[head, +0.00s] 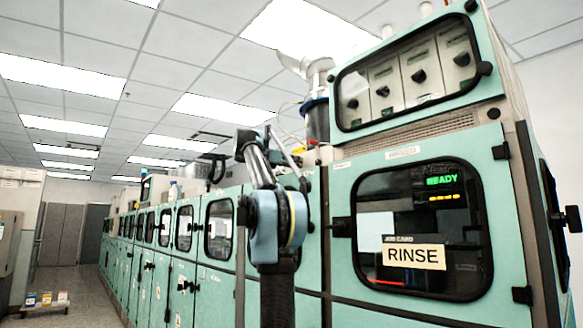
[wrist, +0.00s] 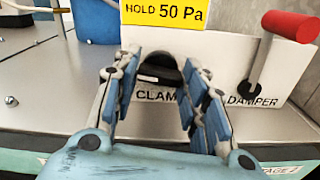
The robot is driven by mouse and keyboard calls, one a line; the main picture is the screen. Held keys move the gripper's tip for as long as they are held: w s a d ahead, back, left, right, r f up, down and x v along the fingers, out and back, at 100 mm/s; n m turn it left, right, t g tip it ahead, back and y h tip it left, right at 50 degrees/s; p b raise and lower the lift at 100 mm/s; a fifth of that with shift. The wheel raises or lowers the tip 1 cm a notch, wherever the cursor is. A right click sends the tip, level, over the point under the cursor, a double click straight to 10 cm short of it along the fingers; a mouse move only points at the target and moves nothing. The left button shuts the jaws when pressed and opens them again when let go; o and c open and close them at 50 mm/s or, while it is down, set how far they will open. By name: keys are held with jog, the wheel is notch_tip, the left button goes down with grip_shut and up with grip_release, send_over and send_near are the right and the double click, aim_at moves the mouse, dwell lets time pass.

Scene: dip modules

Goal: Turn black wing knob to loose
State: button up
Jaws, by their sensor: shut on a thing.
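The black wing knob (wrist: 158,66) sits on a white panel above a label that reads "CLAM", its end covered by a finger. My gripper (wrist: 166,76) is shut on the knob, with one blue-grey finger on each side of it. The fingers hide parts of the knob, and its exact angle is hard to tell. In the head view my arm rises in front of the teal machines, and I cannot make out the knob there.
A red-handled lever (wrist: 289,26) labelled "DAMPER" stands right of the knob. A yellow "HOLD 50 Pa" sign (wrist: 164,13) is just behind. A teal cabinet with a "RINSE" card (head: 414,256) stands at the right. The aisle floor (head: 85,290) at the left is mostly clear.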

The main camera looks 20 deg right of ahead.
jog(key=m, duration=0.5)
jog(key=shift+w, duration=0.1)
jog(key=m, duration=0.5)
jog(key=shift+m, duration=0.4)
jog(key=m, duration=1.1)
jog(key=shift+f, duration=0.15)
jog(key=shift+m, duration=0.3)
jog(key=o, duration=1.1)
jog(key=shift+c, duration=0.2)
jog(key=shift+a, duration=0.1)
